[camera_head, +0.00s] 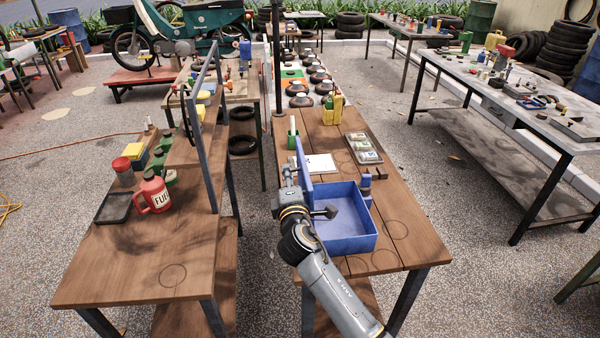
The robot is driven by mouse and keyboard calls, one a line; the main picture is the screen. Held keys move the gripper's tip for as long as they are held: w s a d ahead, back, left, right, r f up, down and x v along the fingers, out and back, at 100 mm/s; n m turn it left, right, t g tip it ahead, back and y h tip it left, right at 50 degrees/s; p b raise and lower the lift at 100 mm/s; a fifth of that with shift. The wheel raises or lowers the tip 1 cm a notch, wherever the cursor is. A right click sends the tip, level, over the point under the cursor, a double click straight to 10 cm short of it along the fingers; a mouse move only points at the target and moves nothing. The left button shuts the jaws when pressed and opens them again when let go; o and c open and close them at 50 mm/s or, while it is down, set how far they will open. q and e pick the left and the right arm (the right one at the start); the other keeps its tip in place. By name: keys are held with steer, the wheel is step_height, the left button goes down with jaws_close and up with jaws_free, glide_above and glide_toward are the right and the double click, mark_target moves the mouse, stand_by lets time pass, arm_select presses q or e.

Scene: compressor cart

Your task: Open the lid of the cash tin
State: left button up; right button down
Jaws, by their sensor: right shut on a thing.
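The blue cash tin (352,243) sits on the near end of the right-hand wooden table. Its inside is visible and looks empty. Its blue lid (303,168) stands raised, roughly upright, along the tin's left side. My right gripper (291,170) is at the outer left face and edge of the lid, shut on it. My right arm comes in from the bottom and covers the near left corner of the tin. The fingertips are small and partly hidden. My left gripper is not in view.
Another table with a red fuel can (154,194) stands left across a narrow gap.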

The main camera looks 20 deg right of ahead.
steer(key=shift+w+a+f+n, duration=0.15)
steer(key=shift+a+f+n, duration=0.05)
steer(key=shift+a+n, duration=0.25)
steer(key=shift+w+a+f+n, duration=0.1)
steer(key=shift+a+f+n, duration=0.1)
steer(key=shift+a+n, duration=0.2)
steer(key=c, duration=1.4)
jaws_free()
steer(key=v, duration=1.2)
steer(key=shift+a, duration=0.1)
